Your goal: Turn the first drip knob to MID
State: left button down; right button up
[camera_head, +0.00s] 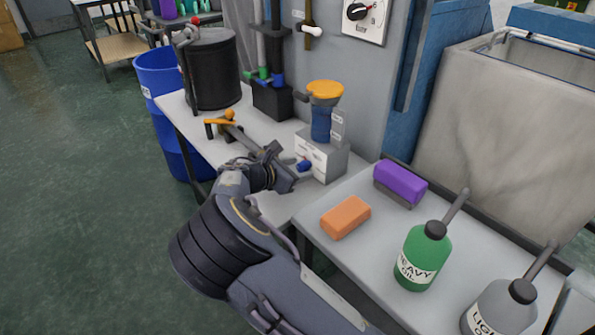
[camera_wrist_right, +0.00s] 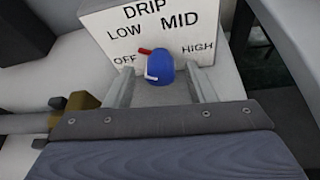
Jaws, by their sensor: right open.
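The drip knob (camera_wrist_right: 161,66) is blue, with a red pointer and a white mark, on a pale plate (camera_wrist_right: 108,38) labelled DRIP, OFF, LOW, MID and HIGH. The red pointer points up-left, to the LOW/OFF side, not at MID. The plate is the front of a grey box (camera_head: 325,160) under a blue-bodied, orange-topped oiler (camera_head: 322,122); the blue knob (camera_head: 304,165) shows there. My right gripper (camera_head: 291,167) is in front of it, open. In the wrist view my right gripper (camera_wrist_right: 163,76) has one finger on each side of the knob; I cannot tell whether they touch it. My left gripper is not in view.
An orange block (camera_head: 346,217), a purple-topped brush (camera_head: 401,186), a green heavy-oil bottle (camera_head: 424,258) and a grey light-oil bottle (camera_head: 505,307) stand on the right table. A black drum (camera_head: 212,70) is at the back left.

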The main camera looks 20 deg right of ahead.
jog(key=shift+d+f, duration=0.1)
jog(key=shift+d, duration=0.1)
jog(key=shift+c, duration=0.4)
jog(key=c, duration=0.9)
